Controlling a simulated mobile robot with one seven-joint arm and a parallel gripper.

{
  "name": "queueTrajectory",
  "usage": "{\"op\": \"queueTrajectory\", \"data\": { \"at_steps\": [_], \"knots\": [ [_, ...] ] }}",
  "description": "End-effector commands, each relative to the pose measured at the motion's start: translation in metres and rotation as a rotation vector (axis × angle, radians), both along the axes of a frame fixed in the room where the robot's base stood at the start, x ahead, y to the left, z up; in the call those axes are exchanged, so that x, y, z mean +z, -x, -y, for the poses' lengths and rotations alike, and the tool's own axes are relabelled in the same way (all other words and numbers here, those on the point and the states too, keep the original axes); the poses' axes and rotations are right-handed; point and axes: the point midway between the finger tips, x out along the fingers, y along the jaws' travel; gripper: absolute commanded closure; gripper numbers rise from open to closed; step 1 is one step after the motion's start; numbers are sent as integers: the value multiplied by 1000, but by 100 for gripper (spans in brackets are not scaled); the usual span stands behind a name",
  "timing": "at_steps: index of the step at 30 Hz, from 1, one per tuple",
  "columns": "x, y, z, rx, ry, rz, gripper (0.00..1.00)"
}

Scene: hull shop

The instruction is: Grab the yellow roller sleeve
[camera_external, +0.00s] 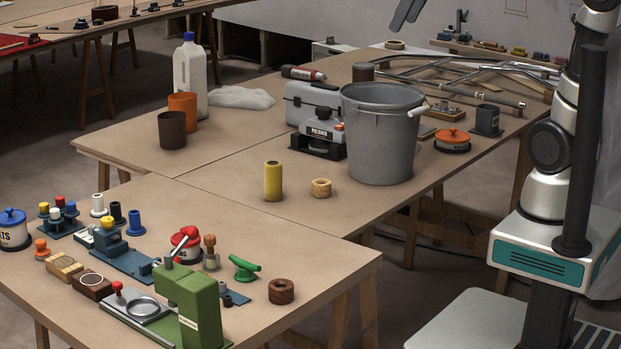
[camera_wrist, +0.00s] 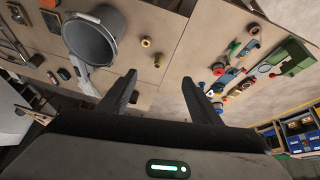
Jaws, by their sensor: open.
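The yellow roller sleeve (camera_external: 273,181) stands upright on the brown table (camera_external: 225,180), left of the grey bucket. In the external view only part of my gripper (camera_external: 401,20) shows at the top edge, high above the table and clear of the sleeve.
A wooden ring (camera_external: 321,187) lies right of the sleeve. The large grey bucket (camera_external: 378,145) stands close behind it. A black-and-white device (camera_external: 320,135) is behind the sleeve. The front table holds a green press (camera_external: 192,300) and several small parts. Table left of the sleeve is bare.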

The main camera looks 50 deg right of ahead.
Motion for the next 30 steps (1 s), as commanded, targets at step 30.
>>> {"op": "queueTrajectory", "data": {
  "at_steps": [30],
  "knots": [
    [-55, -300, 36, 265, -129, 60, 42]
  ]
}}
